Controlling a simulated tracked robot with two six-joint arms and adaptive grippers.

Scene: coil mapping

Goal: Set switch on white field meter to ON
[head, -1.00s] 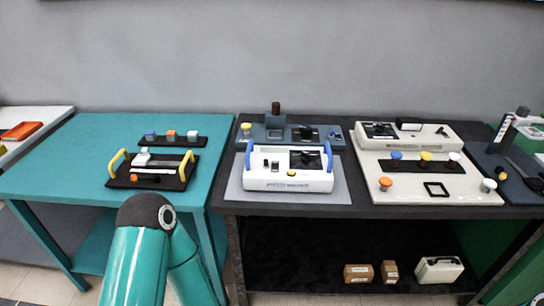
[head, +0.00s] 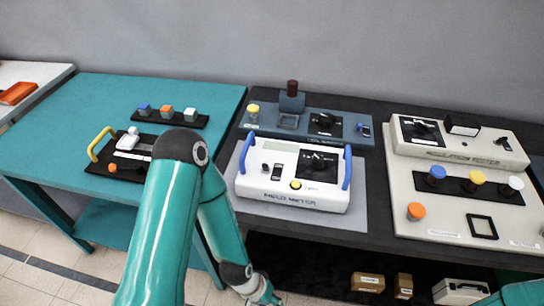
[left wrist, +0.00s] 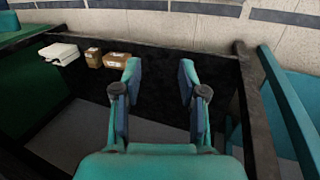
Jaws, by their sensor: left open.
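The white field meter (head: 292,204) sits on a grey mat (head: 358,212) on the dark table in the head view. It has blue side handles, a black dial panel (head: 317,167), a yellow button (head: 295,184) and small dark switches (head: 271,170) on its left part. The switch setting is too small to read. My left arm stands in front of the teal table, and its wrist end hangs low, below the table's front edge. In the left wrist view my left gripper (left wrist: 158,85) is open and empty, pointing toward the shelf under the table. My right gripper is out of view.
A beige device with knobs (head: 455,140) stands to the right, a blue-grey device (head: 350,138) behind the meter. Boxes (head: 368,281) lie on the lower shelf. The table's front edge lies between my left gripper and the meter.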

